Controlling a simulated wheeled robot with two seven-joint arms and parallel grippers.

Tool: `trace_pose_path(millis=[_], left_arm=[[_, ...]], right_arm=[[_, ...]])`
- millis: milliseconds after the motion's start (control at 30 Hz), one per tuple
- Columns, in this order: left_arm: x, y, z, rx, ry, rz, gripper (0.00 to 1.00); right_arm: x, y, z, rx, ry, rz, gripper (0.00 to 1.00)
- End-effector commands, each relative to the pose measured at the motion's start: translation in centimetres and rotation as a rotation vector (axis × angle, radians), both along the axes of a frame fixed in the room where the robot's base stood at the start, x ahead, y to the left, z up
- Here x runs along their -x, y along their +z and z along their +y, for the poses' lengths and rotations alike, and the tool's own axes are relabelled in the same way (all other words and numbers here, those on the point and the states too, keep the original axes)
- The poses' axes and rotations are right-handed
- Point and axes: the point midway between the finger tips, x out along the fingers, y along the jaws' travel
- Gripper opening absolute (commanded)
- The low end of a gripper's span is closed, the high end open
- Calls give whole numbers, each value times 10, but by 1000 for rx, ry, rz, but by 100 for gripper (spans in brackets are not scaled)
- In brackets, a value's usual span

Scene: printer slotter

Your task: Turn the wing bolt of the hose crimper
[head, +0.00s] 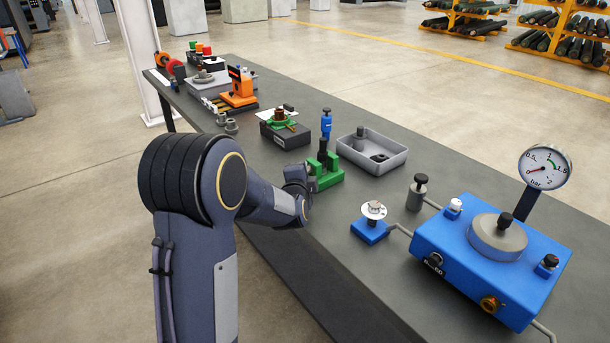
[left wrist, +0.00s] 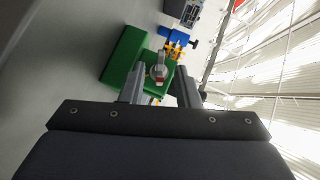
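A green device (head: 328,178) with an upright dark post stands near the table's front edge in the head view; I take it to be the hose crimper. In the left wrist view its green body (left wrist: 125,55) lies ahead of my left gripper (left wrist: 161,82). The two fingers are apart, one on each side of a small grey bolt-like part with a red spot (left wrist: 159,71), probably the wing bolt. A gap seems to show on both sides, but contact is hard to judge. In the head view my wrist is beside the green device and hides its left side. My right gripper is not in view.
A grey tray (head: 394,161) stands behind the green device, and a blue device (head: 326,124) stands at its back. A blue gauge box (head: 480,262) and a small blue stand (head: 369,232) are to the right. Other fixtures line the table (head: 345,275) toward the far left.

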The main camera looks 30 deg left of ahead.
Motion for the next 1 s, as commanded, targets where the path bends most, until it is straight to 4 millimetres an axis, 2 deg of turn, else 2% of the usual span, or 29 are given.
trace_pose_path(millis=[333, 567, 1000], left_arm=[[-6, -2, 2, 1, 0, 1, 29], [-6, -2, 2, 1, -1, 0, 0], [-6, 1, 2, 21, -1, 7, 0]], right_arm=[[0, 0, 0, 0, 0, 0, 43], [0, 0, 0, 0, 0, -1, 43], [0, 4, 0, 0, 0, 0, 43]])
